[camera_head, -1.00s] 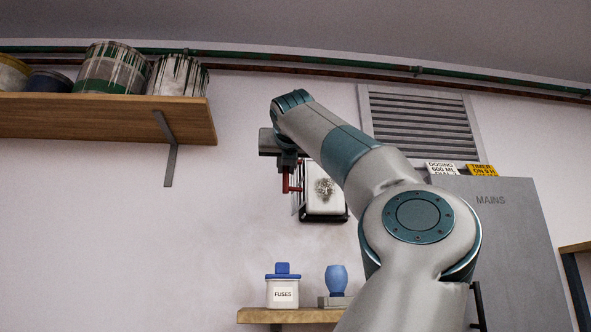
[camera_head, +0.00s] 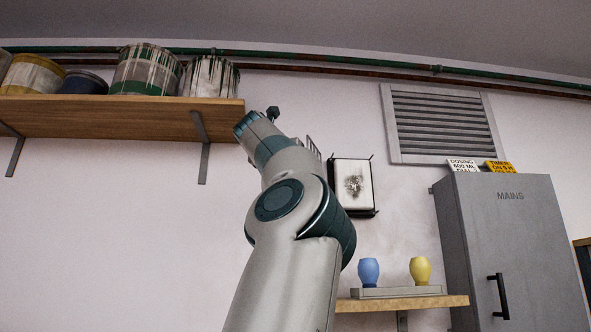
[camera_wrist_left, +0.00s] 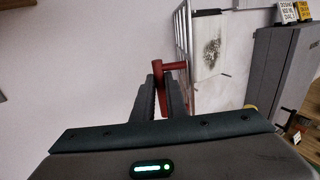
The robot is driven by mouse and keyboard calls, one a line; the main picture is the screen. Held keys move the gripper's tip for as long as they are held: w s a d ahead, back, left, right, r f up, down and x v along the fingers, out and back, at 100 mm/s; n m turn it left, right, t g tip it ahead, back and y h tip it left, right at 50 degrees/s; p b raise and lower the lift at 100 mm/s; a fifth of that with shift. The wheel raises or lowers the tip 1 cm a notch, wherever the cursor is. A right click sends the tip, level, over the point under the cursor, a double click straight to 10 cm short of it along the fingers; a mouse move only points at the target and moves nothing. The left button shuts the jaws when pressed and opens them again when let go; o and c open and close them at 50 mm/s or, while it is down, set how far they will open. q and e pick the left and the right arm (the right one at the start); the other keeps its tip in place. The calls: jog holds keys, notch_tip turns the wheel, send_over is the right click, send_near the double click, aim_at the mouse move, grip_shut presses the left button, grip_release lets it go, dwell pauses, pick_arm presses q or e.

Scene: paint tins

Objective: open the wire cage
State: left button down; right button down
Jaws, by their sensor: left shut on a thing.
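The wire cage (camera_wrist_left: 184,40) shows in the left wrist view as a pale barred frame seen nearly edge-on, standing out from the wall. Its red handle (camera_wrist_left: 174,66) is between the fingers of my left gripper (camera_wrist_left: 162,82), which is shut on it. To the right of the bars, the white box (camera_wrist_left: 212,55) with a dark sooty patch faces out uncovered. The same box (camera_head: 338,187) is on the wall in the head view, where a little of the cage (camera_head: 312,147) shows past my arm. My arm hides the left gripper and handle there. My right gripper is not in view.
A wooden shelf (camera_head: 130,124) with paint tins (camera_head: 146,70) is at upper left, close to my arm. The grey MAINS cabinet (camera_head: 515,235) stands at right. Below the box, a small shelf (camera_head: 420,303) holds a blue vase (camera_head: 368,272) and a yellow vase (camera_head: 420,270).

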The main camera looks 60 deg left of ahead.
pick_arm(q)
jog(key=shift+s+a+r, duration=0.15)
jog(key=shift+s, duration=0.1)
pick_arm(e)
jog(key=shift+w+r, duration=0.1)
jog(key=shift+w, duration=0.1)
pick_arm(q)
jog(key=c, duration=1.9)
grip_release()
jog(key=shift+c, duration=0.2)
jog(key=shift+o, duration=0.9)
jog(key=shift+s+a, duration=0.2)
jog(key=shift+a, duration=0.2)
jog(key=shift+w+d, duration=0.2)
jog(key=shift+f, duration=0.2)
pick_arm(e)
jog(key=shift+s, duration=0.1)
